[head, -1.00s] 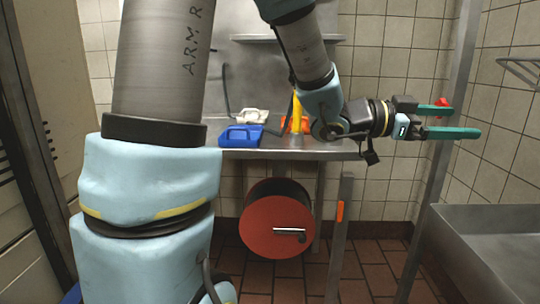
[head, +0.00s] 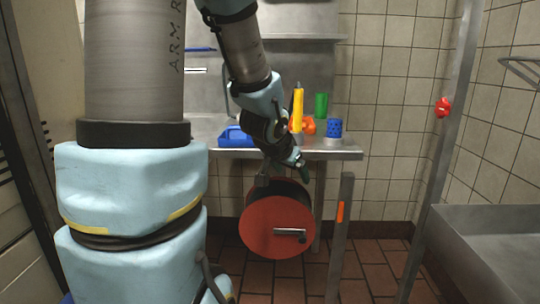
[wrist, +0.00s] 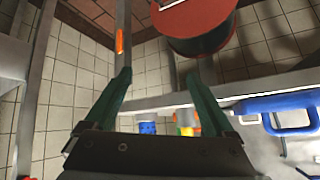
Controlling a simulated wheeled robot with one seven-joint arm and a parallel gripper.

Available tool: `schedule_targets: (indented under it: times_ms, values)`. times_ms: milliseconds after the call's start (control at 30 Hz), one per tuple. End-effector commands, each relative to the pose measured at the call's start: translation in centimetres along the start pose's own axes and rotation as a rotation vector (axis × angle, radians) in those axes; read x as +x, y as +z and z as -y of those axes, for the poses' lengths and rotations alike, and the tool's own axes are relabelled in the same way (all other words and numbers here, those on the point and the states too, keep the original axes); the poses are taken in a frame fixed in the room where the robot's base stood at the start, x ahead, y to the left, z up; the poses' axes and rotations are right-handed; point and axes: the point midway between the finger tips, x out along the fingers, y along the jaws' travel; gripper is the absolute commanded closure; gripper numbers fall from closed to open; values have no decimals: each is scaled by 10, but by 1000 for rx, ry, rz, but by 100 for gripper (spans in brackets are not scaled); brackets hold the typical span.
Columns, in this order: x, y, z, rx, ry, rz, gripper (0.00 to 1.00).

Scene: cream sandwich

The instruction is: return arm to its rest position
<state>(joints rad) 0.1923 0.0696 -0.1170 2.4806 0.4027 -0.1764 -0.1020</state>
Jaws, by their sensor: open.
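My gripper (head: 282,178) hangs in front of the steel counter, just above the red-lidded drum, pointing down and toward it in the head view. In the wrist view my gripper (wrist: 158,85) shows two green fingers spread apart with nothing between them. My arm comes down from the top of the head view, and its wrist partly covers the counter's front edge.
The steel counter (head: 335,154) holds a blue container (head: 233,138), a yellow bottle (head: 297,108), a green cup (head: 321,106) and a blue cup (head: 335,127). A red-lidded drum (head: 262,235) sits below. A steel sink (head: 490,220) is at right; a post (head: 345,215) stands between.

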Motion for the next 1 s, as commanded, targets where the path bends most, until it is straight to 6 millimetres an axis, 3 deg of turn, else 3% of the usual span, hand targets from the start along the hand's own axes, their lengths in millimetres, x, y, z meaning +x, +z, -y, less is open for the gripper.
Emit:
schedule_targets:
  times_ms: [33,167,300,400,1000]
  values:
    - [-5,27,15,-66,-37,92,12]
    - [-23,90,34,-230,-87,310,12]
    - [-48,143,32,-393,-92,508,12]
    - [-68,173,23,-505,-74,630,12]
    - [-170,76,43,-497,-72,629,12]
